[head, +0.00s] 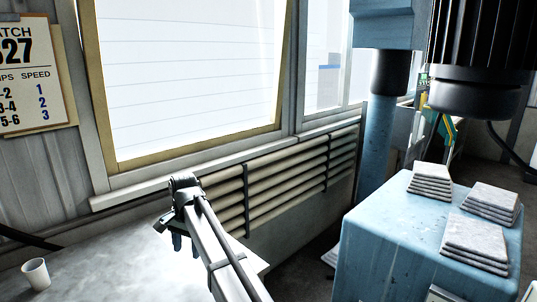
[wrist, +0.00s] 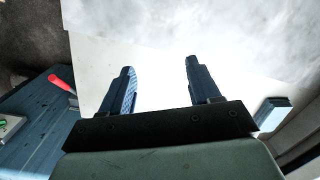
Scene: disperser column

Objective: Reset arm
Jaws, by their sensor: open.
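My gripper (wrist: 158,82) is open in the wrist view, with its two dark fingers well apart and nothing between them. It hangs above a pale worktop (wrist: 200,25). In the head view, my arm reaches up from the bottom centre over the worktop (head: 110,262). There my gripper (head: 182,240) shows only as dark fingers below the wrist, partly hidden by the arm.
A white cup (head: 36,274) stands on the worktop at the left. A blue machine base (head: 400,235) at the right bears stacks of grey tiles (head: 478,240), below a dark motor head (head: 480,80). A blue column (head: 376,140) rises behind. A red handle (wrist: 61,84) lies left of the gripper.

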